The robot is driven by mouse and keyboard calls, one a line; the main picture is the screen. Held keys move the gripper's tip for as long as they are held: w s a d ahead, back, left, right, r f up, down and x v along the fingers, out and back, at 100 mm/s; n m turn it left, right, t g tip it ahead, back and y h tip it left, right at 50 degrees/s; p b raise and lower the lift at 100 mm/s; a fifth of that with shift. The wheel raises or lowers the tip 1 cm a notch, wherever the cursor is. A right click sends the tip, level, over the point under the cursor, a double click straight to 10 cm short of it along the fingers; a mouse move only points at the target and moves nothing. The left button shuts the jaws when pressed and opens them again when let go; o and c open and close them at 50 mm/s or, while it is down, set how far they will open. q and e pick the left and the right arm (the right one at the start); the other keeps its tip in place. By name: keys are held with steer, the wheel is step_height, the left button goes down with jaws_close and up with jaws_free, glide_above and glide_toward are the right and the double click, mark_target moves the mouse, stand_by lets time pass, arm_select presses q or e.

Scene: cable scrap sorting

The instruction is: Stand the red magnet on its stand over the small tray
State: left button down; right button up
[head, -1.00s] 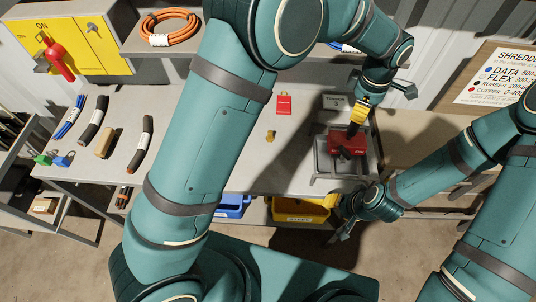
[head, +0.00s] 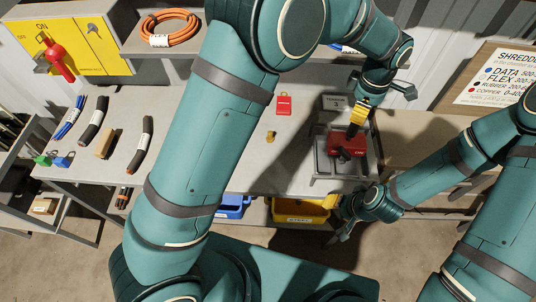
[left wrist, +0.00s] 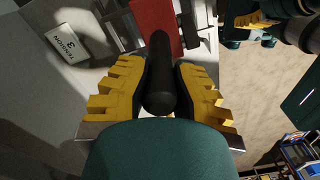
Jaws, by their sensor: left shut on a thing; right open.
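The red magnet (head: 350,143) is a red block with a black handle. My left gripper (head: 356,122) is shut on the handle from above. In the left wrist view the yellow fingers (left wrist: 160,88) close on both sides of the black handle (left wrist: 160,65), and the red body (left wrist: 152,18) is beyond it. The magnet is at the grey stand (head: 322,165), over the small tray area; whether it rests on the stand or hangs just above cannot be told. The magnet partly hides the tray. My right gripper (head: 345,218) is open and empty below the bench's front edge.
Blue (head: 232,205) and yellow (head: 300,210) bins are under the bench. Cable pieces (head: 90,125) lie at the left.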

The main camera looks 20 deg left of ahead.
arm_select(q)
steer(key=shift+f, duration=0.2)
stand_by(0.9)
steer(key=c, duration=0.9)
jaws_free()
steer(key=shift+c, duration=0.2)
steer(key=shift+s+f, duration=0.1)
steer(key=shift+f, duration=0.1)
step_height(320, 180, up, 12)
steer(key=shift+r, duration=0.2)
